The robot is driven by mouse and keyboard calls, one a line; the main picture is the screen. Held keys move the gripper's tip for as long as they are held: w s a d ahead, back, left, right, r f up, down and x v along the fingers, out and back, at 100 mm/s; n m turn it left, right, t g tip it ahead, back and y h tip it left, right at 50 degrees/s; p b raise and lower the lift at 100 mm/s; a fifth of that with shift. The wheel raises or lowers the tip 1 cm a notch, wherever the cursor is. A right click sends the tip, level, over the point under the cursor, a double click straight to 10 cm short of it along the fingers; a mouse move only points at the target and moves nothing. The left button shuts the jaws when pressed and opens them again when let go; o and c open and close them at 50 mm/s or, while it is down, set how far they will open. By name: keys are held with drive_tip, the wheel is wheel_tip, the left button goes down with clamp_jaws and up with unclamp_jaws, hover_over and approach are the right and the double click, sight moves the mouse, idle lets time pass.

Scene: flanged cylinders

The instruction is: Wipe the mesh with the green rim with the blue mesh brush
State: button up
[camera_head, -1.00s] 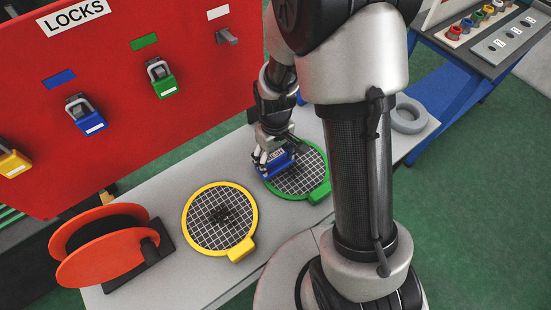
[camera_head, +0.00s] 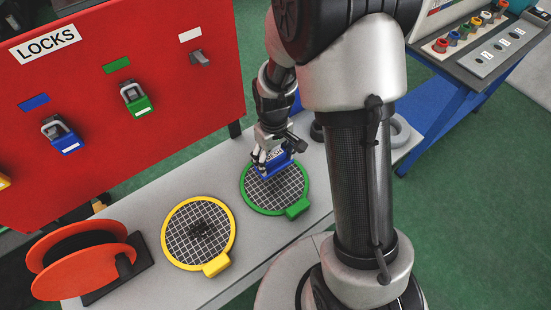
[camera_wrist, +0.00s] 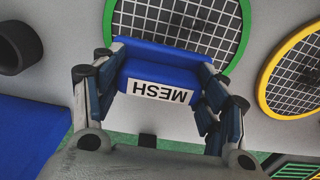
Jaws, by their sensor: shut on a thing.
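The blue mesh brush (camera_head: 276,164), with a white MESH label, is in my gripper (camera_head: 268,158). In the wrist view the brush (camera_wrist: 158,68) sits between both fingers of my gripper (camera_wrist: 160,82), which are shut on its sides. The green-rimmed mesh (camera_head: 278,208) lies flat on the grey table with its tab toward the lower right. The brush is over the far edge of this mesh; I cannot tell if it touches. In the wrist view the green-rimmed mesh (camera_wrist: 240,42) shows behind the brush, partly hidden by it.
A yellow-rimmed mesh (camera_head: 169,222) with a dark patch lies to the left. An orange reel (camera_head: 85,272) stands at the table's left end. A red LOCKS board (camera_head: 110,95) rises behind the table (camera_head: 180,188). A grey ring (camera_head: 398,130) lies behind my arm.

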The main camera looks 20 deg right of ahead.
sight(274, 154)
drive_tip(key=shift+w+d+r+p, duration=0.1)
drive_tip(key=shift+r+p, duration=1.7)
drive_tip(key=shift+r, duration=0.8)
